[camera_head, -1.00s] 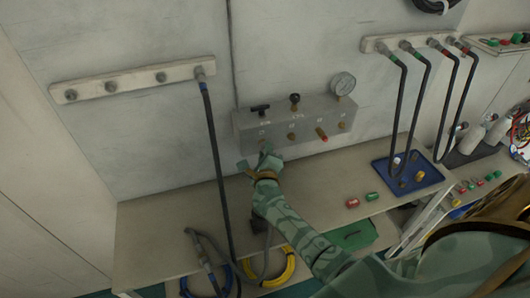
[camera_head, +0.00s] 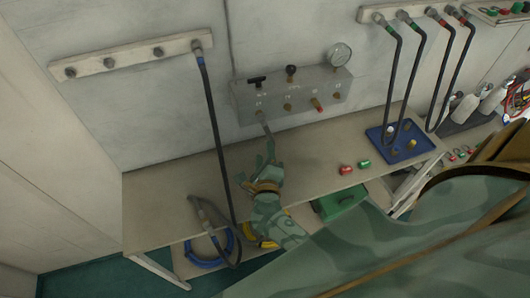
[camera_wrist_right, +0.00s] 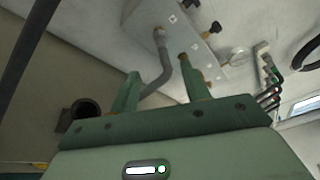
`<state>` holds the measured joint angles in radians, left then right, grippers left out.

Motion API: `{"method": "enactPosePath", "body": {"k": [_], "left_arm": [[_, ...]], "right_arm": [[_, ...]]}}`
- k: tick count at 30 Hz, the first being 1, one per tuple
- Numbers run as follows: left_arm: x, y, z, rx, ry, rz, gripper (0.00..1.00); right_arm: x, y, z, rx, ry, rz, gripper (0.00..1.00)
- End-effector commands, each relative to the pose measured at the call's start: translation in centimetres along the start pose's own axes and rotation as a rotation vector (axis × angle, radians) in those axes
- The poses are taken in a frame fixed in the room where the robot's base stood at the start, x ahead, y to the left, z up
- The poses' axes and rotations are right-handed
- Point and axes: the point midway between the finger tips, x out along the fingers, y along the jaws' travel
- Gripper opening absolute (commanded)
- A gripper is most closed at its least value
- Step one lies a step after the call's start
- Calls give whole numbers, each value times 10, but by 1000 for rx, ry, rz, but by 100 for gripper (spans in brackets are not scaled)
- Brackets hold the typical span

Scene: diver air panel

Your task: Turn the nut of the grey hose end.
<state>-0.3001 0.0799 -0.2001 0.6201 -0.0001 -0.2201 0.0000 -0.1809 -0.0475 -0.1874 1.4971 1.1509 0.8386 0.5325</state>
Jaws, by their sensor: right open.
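The grey hose end (camera_head: 261,116) is at the lower left port of the grey panel (camera_head: 290,94), below a black-handled valve. Its nut is too small to make out in the head view; the wrist view shows the hose end (camera_wrist_right: 160,36) at the panel's underside. The grey hose (camera_wrist_right: 165,66) bends down from it and passes behind my left-hand finger. My right gripper (camera_head: 259,160) is open and empty, below the panel and apart from the hose end. It also shows in the wrist view (camera_wrist_right: 158,84), with the hose seen between its fingers. My left gripper is out of view.
A dark hose (camera_head: 208,115) hangs from the left wall rail (camera_head: 130,56). Several hoses hang at the right above a blue tray (camera_head: 425,142). A blue hose coil (camera_head: 205,262) lies below.

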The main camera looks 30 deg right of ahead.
Motion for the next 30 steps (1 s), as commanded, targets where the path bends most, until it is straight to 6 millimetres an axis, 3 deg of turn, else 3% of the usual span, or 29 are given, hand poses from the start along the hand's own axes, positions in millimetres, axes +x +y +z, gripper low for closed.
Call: {"method": "enactPosePath", "body": {"k": [3, 7, 24, 26, 28, 29, 30], "left_arm": [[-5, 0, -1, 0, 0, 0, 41], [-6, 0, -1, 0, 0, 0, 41], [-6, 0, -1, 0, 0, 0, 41], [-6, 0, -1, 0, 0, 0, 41], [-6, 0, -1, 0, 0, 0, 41], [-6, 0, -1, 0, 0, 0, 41], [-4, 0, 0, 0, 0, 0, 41]], "right_arm": [[-19, 0, 0, 1, 1, 1, 47], [-29, 0, 0, 0, 0, 0, 47], [-30, 1, 0, -8, -1, 0, 47], [-30, 3, 5, -60, -28, 11, 47], [-34, 16, 17, -231, -121, 38, 47], [-38, 31, 20, -354, -180, 64, 47], [-46, 58, 19, -540, -268, 106, 47]]}}
